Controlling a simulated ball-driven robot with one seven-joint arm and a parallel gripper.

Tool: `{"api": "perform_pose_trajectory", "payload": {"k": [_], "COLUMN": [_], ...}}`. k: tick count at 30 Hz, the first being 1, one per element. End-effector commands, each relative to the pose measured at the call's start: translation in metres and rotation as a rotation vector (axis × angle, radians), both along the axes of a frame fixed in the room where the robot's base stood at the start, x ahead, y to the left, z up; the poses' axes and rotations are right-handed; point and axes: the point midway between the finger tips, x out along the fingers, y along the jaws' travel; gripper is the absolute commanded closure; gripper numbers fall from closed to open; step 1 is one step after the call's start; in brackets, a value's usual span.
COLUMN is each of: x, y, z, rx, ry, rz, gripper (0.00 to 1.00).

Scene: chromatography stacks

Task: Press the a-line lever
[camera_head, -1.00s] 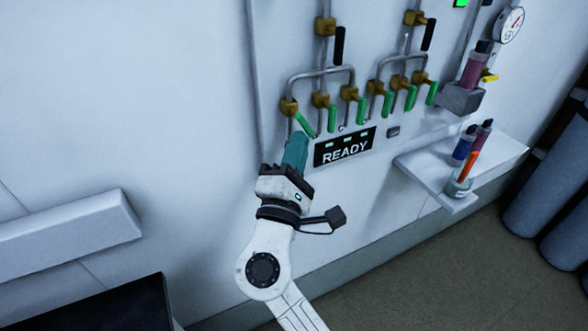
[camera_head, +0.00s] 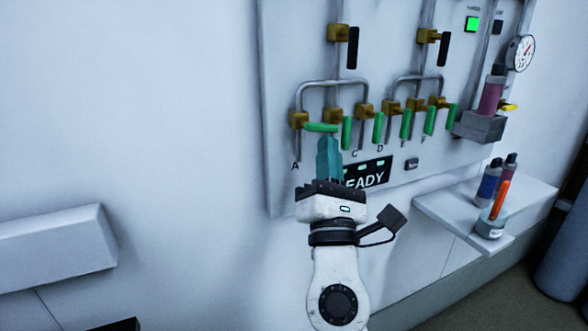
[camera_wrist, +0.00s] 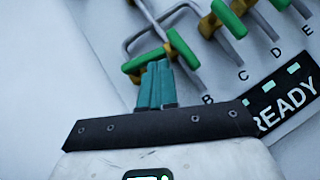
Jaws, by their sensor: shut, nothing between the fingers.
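The a-line lever (camera_head: 320,127) is a green handle on the brass valve (camera_head: 298,120) above the label A, at the left of the panel. It lies nearly horizontal, pointing right toward the neighbouring valve. My gripper (camera_head: 329,141) is shut and empty, its teal fingers pointing up just under the lever's free end. In the wrist view the fingertips (camera_wrist: 158,66) are at the lever (camera_wrist: 143,62) and seem to touch it; the exact contact is hidden.
The B lever (camera_head: 346,132) hangs close to the right of my fingers, with several more green levers beyond. A READY display (camera_head: 369,175) is partly hidden behind my gripper. A shelf (camera_head: 437,215) with bottles juts out at right.

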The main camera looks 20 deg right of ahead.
Motion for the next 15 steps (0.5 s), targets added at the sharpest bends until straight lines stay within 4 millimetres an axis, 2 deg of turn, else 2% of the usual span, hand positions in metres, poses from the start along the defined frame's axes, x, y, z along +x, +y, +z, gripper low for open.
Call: {"api": "perform_pose_trajectory", "payload": {"k": [1, 5, 15], "x": [-0.0006, -0.0003, 0.0], "y": [-0.0059, -0.0082, -0.0092], "z": [-0.0019, 0.0008, 0.0052], "rx": [-0.031, -0.103, -0.102], "ry": [0.0, 0.0, -0.001], "rz": [-0.009, -0.009, -0.002], "gripper": [1.0, 1.0, 1.0]}}
